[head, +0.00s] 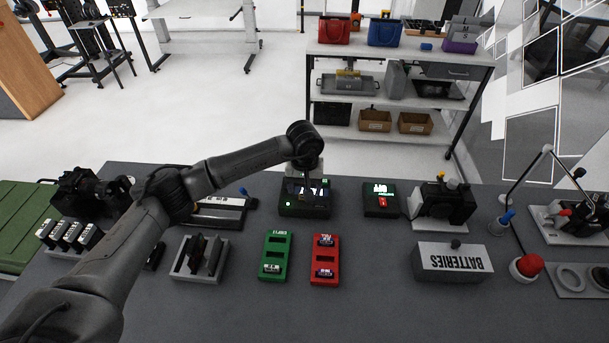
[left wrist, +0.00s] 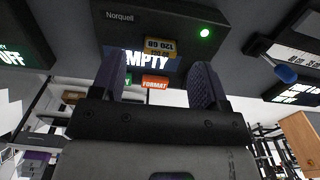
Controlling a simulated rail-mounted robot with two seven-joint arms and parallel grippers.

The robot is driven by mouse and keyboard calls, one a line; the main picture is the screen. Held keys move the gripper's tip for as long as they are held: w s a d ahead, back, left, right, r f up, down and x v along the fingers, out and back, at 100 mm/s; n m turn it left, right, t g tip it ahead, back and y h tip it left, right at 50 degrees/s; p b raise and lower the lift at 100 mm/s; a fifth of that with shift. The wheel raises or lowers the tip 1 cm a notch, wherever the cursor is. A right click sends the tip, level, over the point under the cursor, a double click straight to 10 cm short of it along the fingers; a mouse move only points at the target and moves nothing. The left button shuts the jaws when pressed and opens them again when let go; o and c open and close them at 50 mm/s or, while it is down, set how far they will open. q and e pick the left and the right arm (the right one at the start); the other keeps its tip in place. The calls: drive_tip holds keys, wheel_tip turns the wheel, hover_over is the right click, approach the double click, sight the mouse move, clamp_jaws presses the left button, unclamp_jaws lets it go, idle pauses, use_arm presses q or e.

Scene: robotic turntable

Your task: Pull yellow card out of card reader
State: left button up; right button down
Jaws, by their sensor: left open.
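The card reader (head: 318,211) is a black box with a lit screen and a green light at the back middle of the grey table. In the left wrist view the reader (left wrist: 185,22) is close, marked "Norquell", with "EMPTY" on its screen and an orange "FORMAT" label. The yellow card (left wrist: 161,43), marked 120 GB, shows at the reader's front, above the screen text in that view. My left gripper (left wrist: 160,68) is open, with one finger on each side below the card, and nothing is between the fingers. In the head view my left gripper (head: 307,185) hides the card.
A black box with a lit "OFF" screen (head: 378,190) stands right of the reader. A green box (head: 275,255) and a red box (head: 325,260) lie in front. A batteries box (head: 453,262) and a red button (head: 528,266) are at right. The front middle of the table is clear.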

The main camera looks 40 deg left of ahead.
use_arm(q)
drive_tip(key=shift+f, duration=1.45)
drive_tip(key=shift+c, duration=0.4)
drive_tip(key=c, duration=0.9)
drive_tip(key=shift+r, duration=0.2)
drive_tip(key=shift+r+p, duration=0.6)
drive_tip(key=shift+r, duration=0.35)
drive_tip(key=shift+r+p, duration=0.75)
drive_tip(key=shift+r, duration=0.55)
